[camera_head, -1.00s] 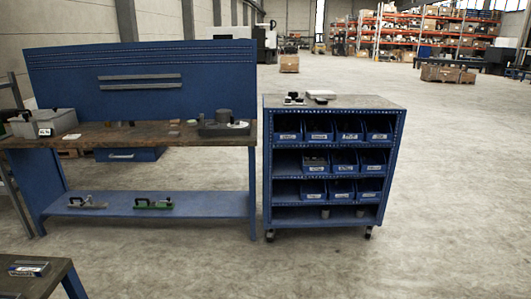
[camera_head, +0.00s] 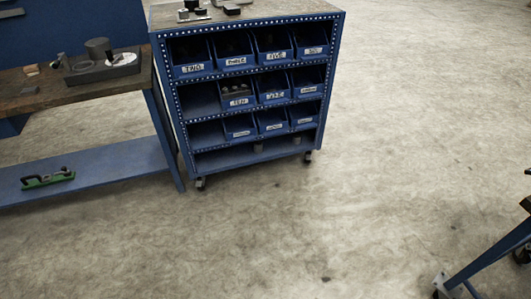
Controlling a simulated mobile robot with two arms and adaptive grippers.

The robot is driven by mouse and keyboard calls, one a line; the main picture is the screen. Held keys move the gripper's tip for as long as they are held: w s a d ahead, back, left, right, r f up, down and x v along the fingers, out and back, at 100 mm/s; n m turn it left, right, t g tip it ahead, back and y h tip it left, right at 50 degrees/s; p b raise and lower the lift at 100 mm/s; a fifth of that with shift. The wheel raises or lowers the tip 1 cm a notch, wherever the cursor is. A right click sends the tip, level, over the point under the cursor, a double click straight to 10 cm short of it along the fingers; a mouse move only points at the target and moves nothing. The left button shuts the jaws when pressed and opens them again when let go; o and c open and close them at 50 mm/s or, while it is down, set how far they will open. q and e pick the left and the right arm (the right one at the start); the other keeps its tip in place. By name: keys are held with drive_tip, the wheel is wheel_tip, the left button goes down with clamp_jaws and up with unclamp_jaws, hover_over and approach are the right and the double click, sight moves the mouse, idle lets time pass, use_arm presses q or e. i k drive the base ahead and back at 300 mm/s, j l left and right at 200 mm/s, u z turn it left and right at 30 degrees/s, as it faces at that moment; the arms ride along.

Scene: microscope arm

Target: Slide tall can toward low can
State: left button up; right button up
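Neither of my grippers is in view.
The blue cart (camera_head: 336,75) on casters holds several labelled bins. A workbench (camera_head: 60,98) stands left of it, with a dark grey cylinder (camera_head: 98,47) on top. Blue table legs (camera_head: 490,252) show at right. The floor (camera_head: 390,150) in front is clear.

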sight(258, 144)
drive_tip(key=i+l+u, duration=0.1)
drive_tip(key=i, duration=0.3)
drive_tip(key=i+j, duration=0.2)
drive_tip(key=i, duration=0.3)
drive_tip(key=i+j+z, duration=0.1)
drive_tip(key=i+j, duration=0.15)
drive_tip(key=i, duration=0.2)
